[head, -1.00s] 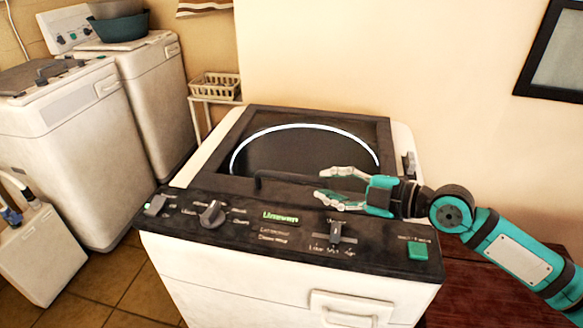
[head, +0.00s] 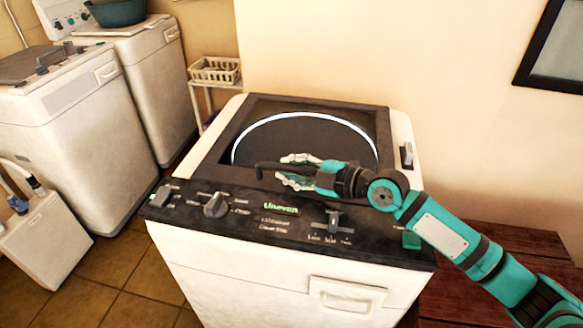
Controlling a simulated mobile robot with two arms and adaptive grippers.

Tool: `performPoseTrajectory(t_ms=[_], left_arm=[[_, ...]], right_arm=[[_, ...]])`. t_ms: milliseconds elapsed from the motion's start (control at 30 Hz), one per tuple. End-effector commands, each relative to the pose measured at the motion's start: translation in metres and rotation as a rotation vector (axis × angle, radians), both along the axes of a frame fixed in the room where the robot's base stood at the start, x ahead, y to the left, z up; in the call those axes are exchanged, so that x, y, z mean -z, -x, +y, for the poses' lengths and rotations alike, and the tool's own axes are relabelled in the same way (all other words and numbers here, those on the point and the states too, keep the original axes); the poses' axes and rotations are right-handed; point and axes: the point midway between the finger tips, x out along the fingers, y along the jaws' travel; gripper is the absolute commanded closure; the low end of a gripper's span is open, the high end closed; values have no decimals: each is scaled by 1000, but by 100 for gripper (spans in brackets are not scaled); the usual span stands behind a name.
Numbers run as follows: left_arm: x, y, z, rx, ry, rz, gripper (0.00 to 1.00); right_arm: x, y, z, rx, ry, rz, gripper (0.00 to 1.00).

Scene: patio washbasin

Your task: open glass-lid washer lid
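The glass-lid washer (head: 245,265) stands in the middle of the head view, white with a black control panel. Its dark-framed glass lid (head: 305,145) lies down flat over the top, with a white ring showing through the glass. A dark bar handle (head: 268,165) runs along the lid's front edge. My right gripper (head: 283,168) is at this handle, its two pale fingers apart, one above the other. The bar passes behind or between the fingers; I cannot tell whether they touch it. My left gripper is not in view.
The control panel (head: 255,228) has a knob (head: 216,205) and a slider (head: 333,220) just in front of the lid. Two white washers stand at the left. A small rack with a basket (head: 215,71) is behind. A dark red wooden table (head: 500,245) is at the right.

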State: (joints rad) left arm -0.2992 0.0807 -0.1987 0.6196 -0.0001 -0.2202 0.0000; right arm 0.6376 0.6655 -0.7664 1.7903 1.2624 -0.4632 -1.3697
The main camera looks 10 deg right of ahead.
Motion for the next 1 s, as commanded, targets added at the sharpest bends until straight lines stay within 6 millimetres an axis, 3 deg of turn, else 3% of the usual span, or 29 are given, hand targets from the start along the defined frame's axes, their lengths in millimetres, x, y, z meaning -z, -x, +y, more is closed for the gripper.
performPoseTrajectory(t_ms=[100,467,633,767,1000], left_arm=[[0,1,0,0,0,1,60],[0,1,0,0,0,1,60],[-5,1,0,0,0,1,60],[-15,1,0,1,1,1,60],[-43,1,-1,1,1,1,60]], right_arm=[[0,0,0,-1,1,1,100],[0,0,0,0,0,1,100],[-11,-1,-1,0,-6,19,100],[-35,-5,-2,0,-22,58,100],[-106,-22,-7,1,-74,209,100]])
